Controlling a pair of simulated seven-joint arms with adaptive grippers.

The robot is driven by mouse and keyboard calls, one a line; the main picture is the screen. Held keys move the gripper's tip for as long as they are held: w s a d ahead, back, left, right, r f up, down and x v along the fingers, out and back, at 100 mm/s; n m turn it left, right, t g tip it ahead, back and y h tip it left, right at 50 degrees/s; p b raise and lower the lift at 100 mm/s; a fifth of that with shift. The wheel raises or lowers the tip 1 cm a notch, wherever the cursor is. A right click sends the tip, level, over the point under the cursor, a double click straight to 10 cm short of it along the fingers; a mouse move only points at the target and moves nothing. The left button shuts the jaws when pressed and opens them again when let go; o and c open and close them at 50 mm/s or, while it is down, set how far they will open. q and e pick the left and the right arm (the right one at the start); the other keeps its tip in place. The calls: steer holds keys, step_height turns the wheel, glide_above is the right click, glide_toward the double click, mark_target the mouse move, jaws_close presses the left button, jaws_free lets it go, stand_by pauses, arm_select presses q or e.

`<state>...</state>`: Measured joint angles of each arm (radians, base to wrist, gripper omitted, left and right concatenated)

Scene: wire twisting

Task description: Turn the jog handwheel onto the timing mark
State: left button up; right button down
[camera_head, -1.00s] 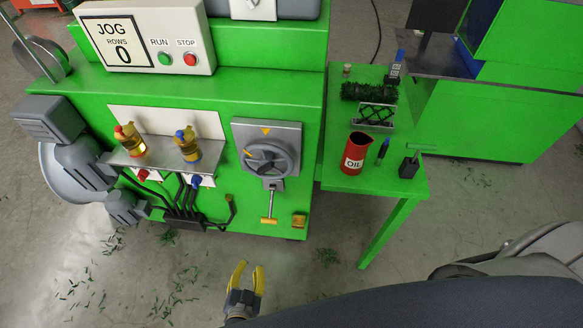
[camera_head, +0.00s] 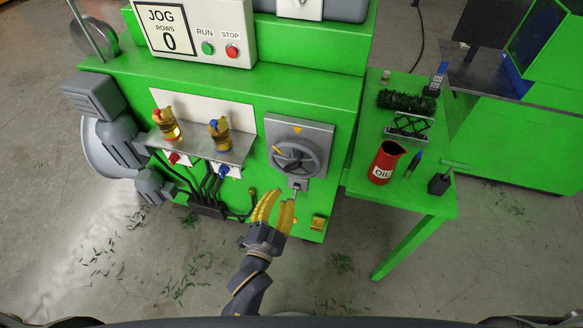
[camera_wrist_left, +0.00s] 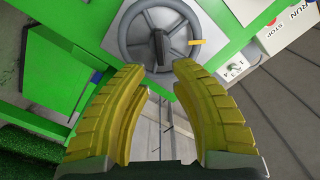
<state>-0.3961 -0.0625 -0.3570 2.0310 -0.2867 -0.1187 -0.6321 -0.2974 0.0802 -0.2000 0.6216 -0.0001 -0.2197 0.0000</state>
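The grey jog handwheel (camera_head: 297,156) is on a grey plate (camera_head: 323,132) on the green machine's front. A yellow marker (camera_head: 277,149) is on its upper-left rim. An orange triangle (camera_head: 297,130) is on the plate above the wheel's top, clockwise from the marker. My left gripper (camera_head: 278,200) is open and empty just below the wheel, not touching it. In the left wrist view the wheel (camera_wrist_left: 158,48) lies beyond the two spread yellow fingers (camera_wrist_left: 157,72), with its yellow marker (camera_wrist_left: 195,42) at right. The triangle is not seen there. My right gripper is not in view.
The jog panel (camera_head: 172,15) reads 0 and has green RUN and red STOP buttons. A red oil can (camera_head: 385,160) and tools are on the green side table (camera_head: 425,205). Floor in front is open.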

mark_target(290, 170)
arm_select(q)
steer(key=x, duration=1.1)
steer(key=shift+w+d+f, duration=0.1)
steer(key=shift+w, duration=0.1)
jaws_close()
